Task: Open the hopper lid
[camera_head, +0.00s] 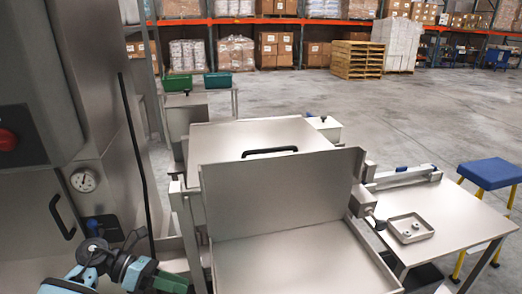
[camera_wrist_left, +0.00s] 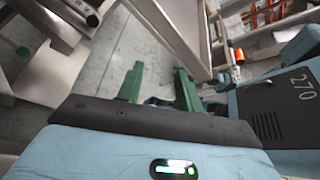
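The hopper lid (camera_head: 245,133) is a flat, pale metal sheet in the middle of the head view. It looks closed. Its black bar handle (camera_head: 270,152) lies near its front edge. An upright metal panel (camera_head: 280,188) stands in front and hides the lower hopper. My left gripper (camera_head: 168,281) is low at the left of the head view, in front of the hopper and well apart from the handle. In the left wrist view its green fingers (camera_wrist_left: 158,88) are spread with nothing between them. My right gripper is not in view.
A metal tray (camera_head: 305,262) lies before the upright panel. A steel cabinet with a gauge (camera_head: 84,180) stands close at left. At right are a side table (camera_head: 450,215), a small dish (camera_head: 409,228) and a blue stool (camera_head: 491,172). Open floor lies beyond.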

